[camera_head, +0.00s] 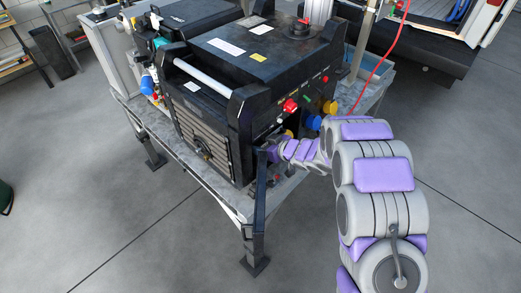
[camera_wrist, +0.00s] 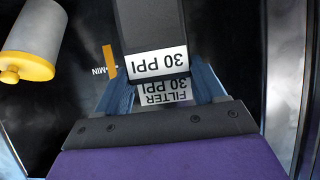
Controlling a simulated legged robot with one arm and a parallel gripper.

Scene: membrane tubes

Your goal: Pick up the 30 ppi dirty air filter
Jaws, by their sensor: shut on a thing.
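In the wrist view, my gripper (camera_wrist: 162,82) has its two blue fingers closed on the sides of a dark, flat filter (camera_wrist: 150,25). The filter has a white label reading "30 PPI", upside down. A second white label (camera_wrist: 165,94), reading "FILTER 30 PPI", shows just below it between the fingers; I cannot tell which surface it is on. In the head view, my gripper (camera_head: 271,153) is at the front right lower corner of the black machine (camera_head: 205,125). The filter is not clear in that view.
The machine stands on a metal table (camera_head: 205,182). A dark upright strip (camera_head: 260,195) shows below my gripper at the table corner. Red and yellow knobs (camera_head: 330,107) line the machine's right side. A grey and yellow cylinder (camera_wrist: 35,40) is left of the filter. Open floor lies in front.

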